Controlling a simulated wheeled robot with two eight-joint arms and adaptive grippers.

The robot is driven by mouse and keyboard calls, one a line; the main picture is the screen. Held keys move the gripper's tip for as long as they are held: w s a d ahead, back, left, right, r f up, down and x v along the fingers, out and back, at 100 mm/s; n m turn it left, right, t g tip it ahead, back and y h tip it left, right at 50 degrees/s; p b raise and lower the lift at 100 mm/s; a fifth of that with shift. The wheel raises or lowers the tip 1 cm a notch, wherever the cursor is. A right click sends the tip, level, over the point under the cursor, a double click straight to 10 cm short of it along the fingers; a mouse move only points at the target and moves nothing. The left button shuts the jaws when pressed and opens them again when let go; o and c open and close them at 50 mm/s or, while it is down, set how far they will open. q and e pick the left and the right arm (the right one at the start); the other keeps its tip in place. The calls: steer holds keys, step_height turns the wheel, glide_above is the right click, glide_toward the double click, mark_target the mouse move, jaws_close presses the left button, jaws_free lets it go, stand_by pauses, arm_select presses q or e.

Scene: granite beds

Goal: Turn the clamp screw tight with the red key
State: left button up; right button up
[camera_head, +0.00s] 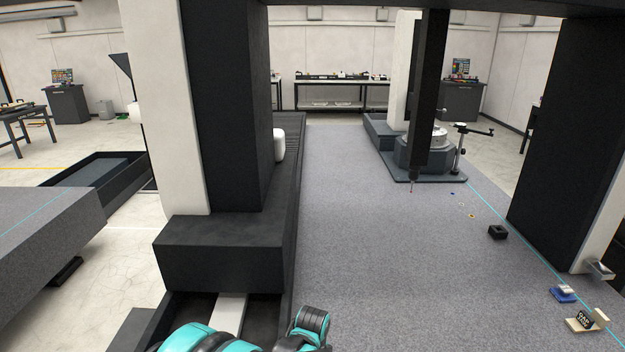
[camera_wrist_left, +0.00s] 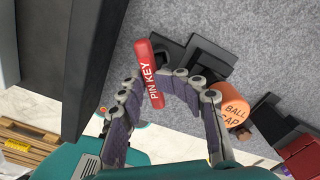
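The red key (camera_wrist_left: 149,73), a rod lettered "PIN KEY", stands out between the fingertips of my left gripper (camera_wrist_left: 150,80) in the left wrist view. The two curved fingers come in from both sides and appear closed on it. Dark blocks (camera_wrist_left: 205,58) lie on the grey granite just beyond the key; I cannot tell whether the key touches them. I cannot make out the clamp screw in either view. In the head view, only teal and black links of mine show at the bottom. My right gripper is in neither view.
An orange ball cap (camera_wrist_left: 236,107) is right of the fingers. A dark machine column (camera_wrist_left: 80,60) rises close on the left. On the granite bed (camera_head: 370,260) are a black block (camera_head: 498,232), a blue item (camera_head: 563,294) and a round fixture (camera_head: 425,152); its middle is clear.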

arm_select(q)
steer(key=shift+r, duration=0.1)
steer(key=shift+r+p, duration=0.85)
steer(key=shift+r, duration=0.35)
steer(key=shift+f, duration=0.1)
steer(key=shift+f+n+b, duration=0.1)
steer(key=shift+n+b, duration=0.35)
steer(key=shift+n, duration=0.35)
steer(key=n+b, duration=0.1)
steer(key=n, duration=0.5)
steer(key=shift+b, duration=0.3)
steer(key=n+b, duration=0.1)
steer(key=n, duration=0.5)
steer(key=shift+n, duration=0.3)
steer(key=n, duration=0.3)
steer(key=shift+n, duration=0.4)
